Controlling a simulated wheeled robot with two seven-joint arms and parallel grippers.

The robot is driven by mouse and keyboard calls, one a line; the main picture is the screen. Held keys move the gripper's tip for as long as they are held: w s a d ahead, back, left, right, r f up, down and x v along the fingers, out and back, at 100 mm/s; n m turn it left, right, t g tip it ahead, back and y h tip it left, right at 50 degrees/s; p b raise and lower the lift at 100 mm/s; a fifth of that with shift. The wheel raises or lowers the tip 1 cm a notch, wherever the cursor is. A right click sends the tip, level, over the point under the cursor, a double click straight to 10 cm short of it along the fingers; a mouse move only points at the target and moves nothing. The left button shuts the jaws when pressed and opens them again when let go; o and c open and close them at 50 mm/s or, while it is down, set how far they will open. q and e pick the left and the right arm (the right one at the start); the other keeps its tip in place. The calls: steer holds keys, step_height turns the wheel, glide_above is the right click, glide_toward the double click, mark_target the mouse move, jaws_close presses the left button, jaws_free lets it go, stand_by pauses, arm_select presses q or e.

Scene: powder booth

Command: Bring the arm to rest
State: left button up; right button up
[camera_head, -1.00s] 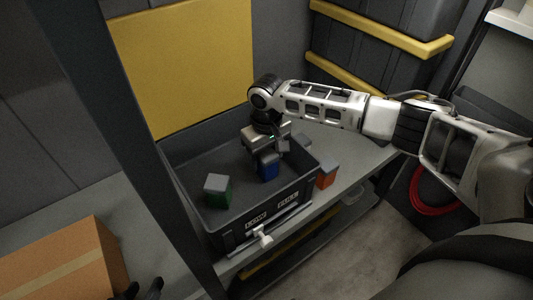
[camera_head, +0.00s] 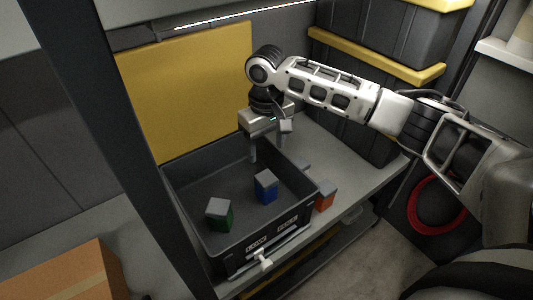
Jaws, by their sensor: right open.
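My right gripper (camera_head: 268,150) is open and empty. It points down above the back right part of a dark bin (camera_head: 188,238), its two fingers spread apart. The white right arm (camera_head: 335,88) reaches in from the right. A blue block (camera_head: 265,188) with a grey top stands in the bin, below the gripper and apart from it. A green block (camera_head: 219,216) with a grey top is in the bin at the front left. My left gripper does not show.
An orange block (camera_head: 325,197) is outside the bin at its right, on the grey shelf (camera_head: 365,171). A yellow panel (camera_head: 190,85) stands behind the bin. A dark post (camera_head: 130,150) is at its left. A cardboard box (camera_head: 75,275) lies front left. A red coil (camera_head: 437,205) hangs at right.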

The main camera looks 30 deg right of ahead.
steer(key=shift+r, duration=0.4)
